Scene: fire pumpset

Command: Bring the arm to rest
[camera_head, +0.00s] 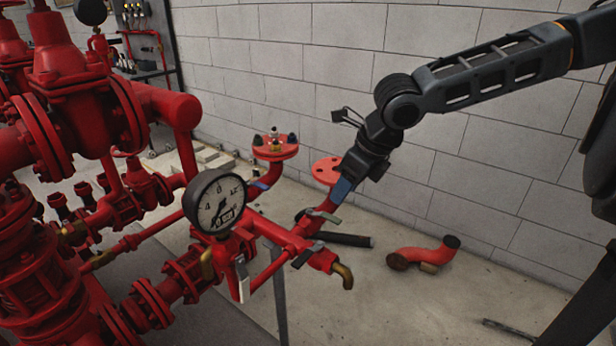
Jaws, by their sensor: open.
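My arm (480,80) reaches in from the upper right and bends down at a dark joint. My gripper (346,184) points down and to the left, at the red pipework behind the pressure gauge (215,203). Its jaws are open. The fingertips are small and overlap a red pipe and a pale lever (322,215) in the picture. I cannot tell whether they touch. A red flange (326,169) stands just left of the gripper.
Red pumps and valves (60,130) fill the left side. A valve lever (242,278) hangs below the gauge. A bent red pipe piece (424,255) lies on the floor at right. A grey block wall (480,180) runs behind. The floor at lower right is mostly clear.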

